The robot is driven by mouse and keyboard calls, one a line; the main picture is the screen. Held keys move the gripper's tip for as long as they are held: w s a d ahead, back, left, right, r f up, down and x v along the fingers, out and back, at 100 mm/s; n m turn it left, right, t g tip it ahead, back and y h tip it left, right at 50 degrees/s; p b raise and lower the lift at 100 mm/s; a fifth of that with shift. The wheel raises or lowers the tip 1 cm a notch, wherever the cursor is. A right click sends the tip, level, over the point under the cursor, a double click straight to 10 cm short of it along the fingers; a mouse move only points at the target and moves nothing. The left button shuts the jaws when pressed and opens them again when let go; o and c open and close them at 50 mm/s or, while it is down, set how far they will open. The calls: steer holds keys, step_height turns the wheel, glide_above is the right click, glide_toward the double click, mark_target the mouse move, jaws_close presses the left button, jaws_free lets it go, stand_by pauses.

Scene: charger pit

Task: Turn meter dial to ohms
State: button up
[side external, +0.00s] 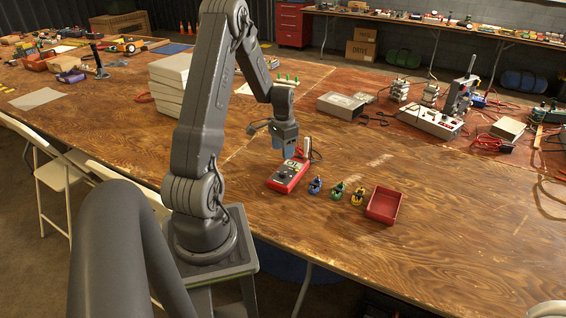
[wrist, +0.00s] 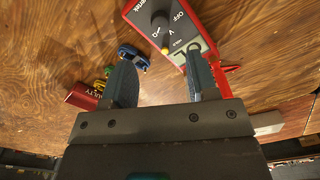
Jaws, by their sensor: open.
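The red meter (side external: 288,178) lies on the wooden table, and it also shows at the top of the wrist view (wrist: 133,14). Its dark round dial (wrist: 159,21) is partly visible, with the marks OFF, V and an ohm sign around it. I cannot tell which mark the dial points to. My gripper (side external: 286,157) is over the far end of the meter, pointing down. In the wrist view my gripper (wrist: 164,76) is open with nothing between its fingers. The right finger overlaps the meter's edge in the picture, and the dial lies beyond the fingertips.
Blue (side external: 315,186), green (side external: 337,190) and yellow (side external: 358,196) clips stand in a row right of the meter. A red tray (side external: 384,217) is beyond them; its label reads partly "ULTY" in the wrist view. The front table area is clear.

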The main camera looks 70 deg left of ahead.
steer(key=shift+r, duration=2.35)
